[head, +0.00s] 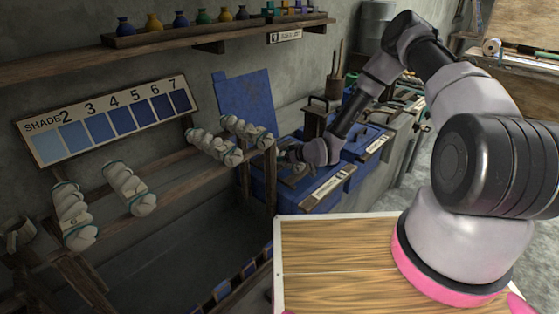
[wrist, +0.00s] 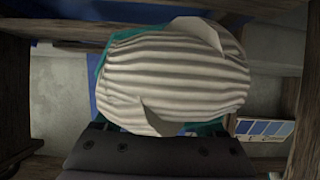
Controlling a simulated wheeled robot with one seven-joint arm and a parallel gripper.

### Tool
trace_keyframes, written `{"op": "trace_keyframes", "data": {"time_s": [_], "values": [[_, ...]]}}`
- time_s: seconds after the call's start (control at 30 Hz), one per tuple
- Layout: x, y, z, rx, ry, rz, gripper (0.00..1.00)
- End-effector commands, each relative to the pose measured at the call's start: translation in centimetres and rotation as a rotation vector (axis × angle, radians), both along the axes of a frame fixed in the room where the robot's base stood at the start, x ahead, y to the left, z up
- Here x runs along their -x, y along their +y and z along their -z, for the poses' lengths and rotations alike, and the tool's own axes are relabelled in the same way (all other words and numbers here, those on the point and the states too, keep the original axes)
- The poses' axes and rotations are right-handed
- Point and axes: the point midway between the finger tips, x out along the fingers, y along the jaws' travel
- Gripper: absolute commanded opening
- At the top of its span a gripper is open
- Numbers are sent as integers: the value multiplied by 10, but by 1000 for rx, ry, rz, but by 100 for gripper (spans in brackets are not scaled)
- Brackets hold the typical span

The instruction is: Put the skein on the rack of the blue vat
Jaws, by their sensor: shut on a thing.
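My gripper (head: 287,157) is low over the row of blue vats, just right of the wooden rail's end post. In the wrist view it is shut on a cream, ribbed skein (wrist: 125,75) with a teal tie, which fills the middle of that view. I cannot clearly make out the held skein in the head view. A blue vat (head: 258,187) stands below and around my gripper, with a blue lid (head: 246,97) raised behind it. Its rack is hidden or too small to tell, and so is whether the skein touches it.
Other cream skeins hang on the wooden rails, two at left (head: 130,188) and more (head: 215,148) near the vat. A shade card (head: 108,118) stands behind them; it also shows in the wrist view (wrist: 265,128). Closed blue vats (head: 362,143) stand to the right. A shelf (head: 160,38) runs above.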

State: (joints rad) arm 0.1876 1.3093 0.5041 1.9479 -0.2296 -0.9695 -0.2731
Motion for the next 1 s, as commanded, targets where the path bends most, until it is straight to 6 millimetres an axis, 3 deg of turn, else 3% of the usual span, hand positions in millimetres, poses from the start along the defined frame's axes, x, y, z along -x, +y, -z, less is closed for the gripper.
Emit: {"op": "trace_keyframes", "data": {"time_s": [0.13,0.47,0.5,0.57,0.87,1.0], "values": [[0,0,18,-1,-1,0,8],[0,0,21,-1,-1,0,8],[0,0,21,0,-1,0,80],[0,0,21,0,-1,0,100],[0,0,17,0,-2,0,100],[10,-11,10,0,1,1,100]]}}
